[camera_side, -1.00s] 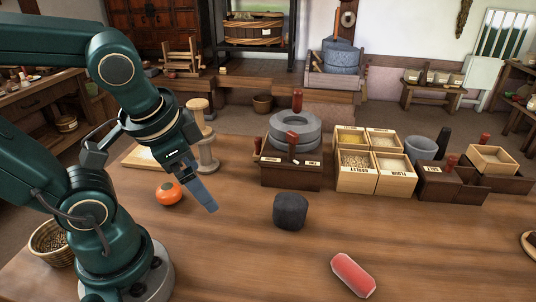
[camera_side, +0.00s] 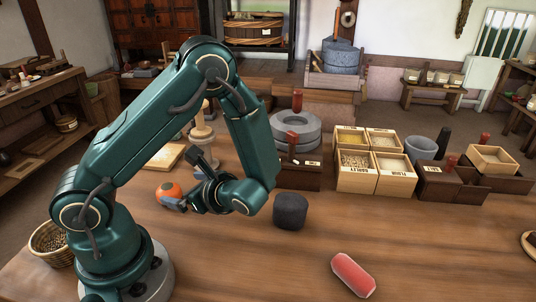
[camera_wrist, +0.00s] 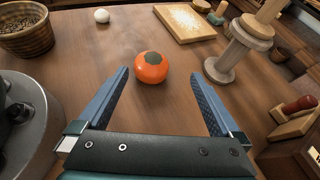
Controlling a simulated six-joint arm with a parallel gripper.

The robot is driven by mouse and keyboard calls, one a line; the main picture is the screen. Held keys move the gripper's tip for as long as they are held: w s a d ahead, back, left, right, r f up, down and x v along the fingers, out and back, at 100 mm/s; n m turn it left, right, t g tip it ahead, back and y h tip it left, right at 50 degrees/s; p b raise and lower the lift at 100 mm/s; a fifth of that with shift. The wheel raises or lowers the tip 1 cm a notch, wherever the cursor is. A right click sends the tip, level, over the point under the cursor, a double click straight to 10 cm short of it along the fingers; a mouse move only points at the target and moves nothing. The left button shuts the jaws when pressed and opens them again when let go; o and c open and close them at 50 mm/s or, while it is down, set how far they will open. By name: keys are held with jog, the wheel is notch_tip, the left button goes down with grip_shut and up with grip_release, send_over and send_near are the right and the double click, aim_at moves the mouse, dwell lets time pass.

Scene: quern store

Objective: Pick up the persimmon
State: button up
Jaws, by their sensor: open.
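The persimmon (camera_wrist: 151,68) is orange with a dark green-grey top and rests on the wooden table. It also shows in the side view (camera_side: 168,191), partly hidden by my gripper. My gripper (camera_wrist: 160,74) is open, its two blue fingers spread wide and pointing toward the fruit. In the wrist view the persimmon lies at the fingertips, roughly midway between them, with gaps on both sides. In the side view my gripper (camera_side: 180,204) is low, just right of the fruit. I cannot tell whether it touches.
A turned wooden stand (camera_wrist: 242,50) is close to the right finger. Beyond are a pale board (camera_wrist: 185,22), a white ball (camera_wrist: 102,16) and a woven basket (camera_wrist: 26,28).

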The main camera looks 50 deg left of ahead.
aim_at(172, 191)
jog(key=shift+s+f+m+y, duration=0.3)
jog(key=shift+s+f+m, duration=0.2)
jog(key=shift+f+m, duration=0.15)
jog(key=shift+s+a+f, duration=0.15)
jog(key=shift+f, duration=0.05)
jog(key=shift+x, duration=2.4)
jog(key=c, duration=1.4)
jog(key=shift+r, duration=0.25)
